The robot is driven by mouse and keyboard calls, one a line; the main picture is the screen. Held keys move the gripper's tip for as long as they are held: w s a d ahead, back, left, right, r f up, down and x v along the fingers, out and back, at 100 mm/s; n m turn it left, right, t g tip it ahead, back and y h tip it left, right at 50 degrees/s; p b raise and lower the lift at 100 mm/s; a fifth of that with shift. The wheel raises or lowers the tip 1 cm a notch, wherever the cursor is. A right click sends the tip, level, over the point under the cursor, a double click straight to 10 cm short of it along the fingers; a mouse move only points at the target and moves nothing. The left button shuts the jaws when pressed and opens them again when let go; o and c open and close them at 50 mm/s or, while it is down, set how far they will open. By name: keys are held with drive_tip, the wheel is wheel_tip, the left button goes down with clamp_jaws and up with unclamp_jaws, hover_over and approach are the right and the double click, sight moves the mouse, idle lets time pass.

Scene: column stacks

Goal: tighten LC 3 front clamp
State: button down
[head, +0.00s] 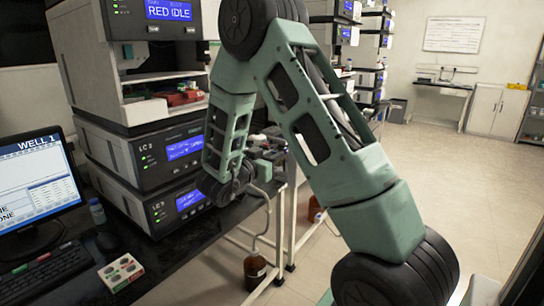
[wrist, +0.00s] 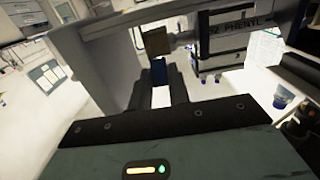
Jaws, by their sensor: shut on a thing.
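In the wrist view my gripper (wrist: 159,85) has its two dark fingers close together around a small blue piece (wrist: 159,71), with a tan block (wrist: 157,40) just beyond it. The blue piece appears to be part of the clamp, but the fingers hide most of it.
A monitor (head: 35,185), a keyboard (head: 45,272) and a small box with round red and dark marks (head: 121,271) are on the black bench at left. A brown bottle (head: 256,272) stands on the floor beside the bench. The floor at right (head: 440,180) is open.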

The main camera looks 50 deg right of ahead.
drive_tip(key=p, duration=0.1)
drive_tip(key=r+y+p, duration=0.1)
drive_tip(key=p, duration=0.1)
drive_tip(key=shift+d+r+y, duration=0.2)
drive_tip(key=shift+r+y, duration=0.05)
drive_tip(key=shift+y, duration=0.05)
drive_tip(key=y+p, duration=0.1)
drive_tip(key=p, duration=0.1)
drive_tip(key=y+p, duration=0.1)
drive_tip(key=p, duration=0.2)
drive_tip(key=shift+d+r, duration=0.35)
drive_tip(key=shift+r, duration=0.05)
drive_tip(key=y+p, duration=0.1)
drive_tip(key=p, duration=0.1)
drive_tip(key=d+y+p, duration=0.1)
drive_tip(key=p, duration=0.2)
drive_tip(key=shift+w+r, duration=0.1)
drive_tip(key=shift+r, duration=0.05)
drive_tip(key=shift+d+y+p, duration=0.15)
drive_tip(key=shift+y+p, duration=0.65)
drive_tip(key=shift+p, duration=0.4)
drive_tip(key=shift+f, duration=0.2)
drive_tip(key=c, duration=1.3)
unclamp_jaws()
drive_tip(key=v, duration=1.1)
drive_tip(key=b+v, duration=0.1)
drive_tip(key=v, duration=0.5)
drive_tip(key=shift+w+r, duration=0.2)
drive_tip(key=shift+w, duration=0.05)
